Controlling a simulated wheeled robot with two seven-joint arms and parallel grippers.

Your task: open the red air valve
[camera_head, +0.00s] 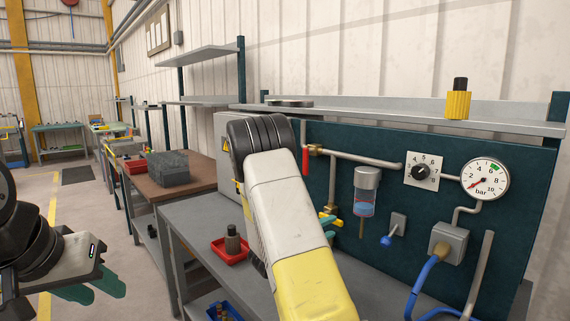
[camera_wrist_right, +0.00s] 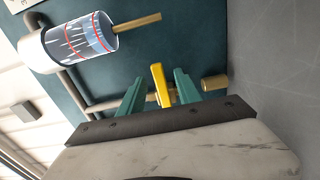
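The red valve handle (camera_head: 305,161) hangs down beside a brass fitting (camera_head: 316,149) at the left end of the upper pipe on the dark green panel. My right arm partly covers the panel just left of it. A yellow handle (camera_head: 327,219) is lower on the panel. In the right wrist view the yellow handle (camera_wrist_right: 160,85) stands between the green fingers of my right gripper (camera_wrist_right: 158,92), with gaps on both sides. My right gripper is open; in the head view it is mostly hidden by its arm. My left gripper (camera_head: 93,289) is open and empty, far left of the panel.
A filter bowl (camera_head: 365,192), a regulator dial (camera_head: 422,171), a pressure gauge (camera_head: 485,180) and a blue hose (camera_head: 418,290) are on the panel to the right. A red tray (camera_head: 231,250) sits on the grey bench left of my right arm. A shelf (camera_head: 400,116) runs above.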

